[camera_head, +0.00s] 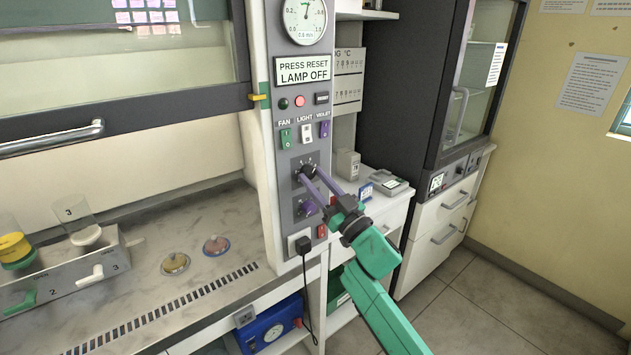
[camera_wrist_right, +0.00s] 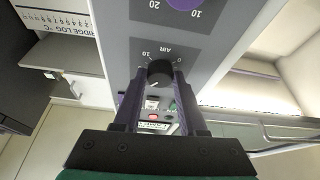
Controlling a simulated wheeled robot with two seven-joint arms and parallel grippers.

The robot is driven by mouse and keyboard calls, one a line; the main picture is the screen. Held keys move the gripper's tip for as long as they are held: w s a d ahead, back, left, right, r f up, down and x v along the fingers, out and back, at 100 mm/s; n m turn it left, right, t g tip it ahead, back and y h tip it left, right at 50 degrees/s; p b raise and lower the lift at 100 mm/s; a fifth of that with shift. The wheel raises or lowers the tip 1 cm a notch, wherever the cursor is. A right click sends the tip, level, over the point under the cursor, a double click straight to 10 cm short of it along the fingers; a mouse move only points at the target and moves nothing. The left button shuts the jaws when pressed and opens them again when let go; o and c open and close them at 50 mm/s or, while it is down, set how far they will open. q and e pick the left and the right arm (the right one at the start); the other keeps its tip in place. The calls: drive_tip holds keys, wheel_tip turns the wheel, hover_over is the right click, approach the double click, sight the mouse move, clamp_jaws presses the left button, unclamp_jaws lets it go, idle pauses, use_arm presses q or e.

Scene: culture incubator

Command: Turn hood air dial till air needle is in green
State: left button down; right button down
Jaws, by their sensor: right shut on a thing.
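The hood's air dial (camera_head: 307,168) is a black knob on the grey control panel. The round air gauge (camera_head: 304,17) is at the top of the panel, partly cut off by the picture edge. Its thin needle points roughly upward; I cannot make out a green zone. My left gripper is out of view.
A purple knob (camera_head: 309,207) sits just below the dial. Fan, light and violet switches (camera_head: 306,133) are above it. The hood worktop (camera_head: 190,225) lies left, with a metal rack (camera_head: 70,272). A dark cabinet (camera_head: 405,85) stands right. Open floor is at lower right.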

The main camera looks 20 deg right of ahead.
drive_tip(key=shift+d+n+g+y, duration=0.1)
drive_tip(key=shift+n+g+y, duration=0.5)
drive_tip(key=shift+n, duration=1.1)
drive_tip(key=shift+d+n+g+y, duration=0.1)
drive_tip(key=shift+n+g+y, duration=0.5)
drive_tip(key=shift+n, duration=1.1)
drive_tip(key=shift+r, duration=0.1)
drive_tip(key=shift+c, duration=2.3)
unclamp_jaws()
drive_tip(key=shift+w, duration=0.1)
drive_tip(key=b+v, duration=0.4)
drive_tip(key=v, duration=1)
drive_tip(key=shift+f+b, duration=0.35)
drive_tip(key=shift+f, duration=0.05)
drive_tip(key=shift+d, duration=0.2)
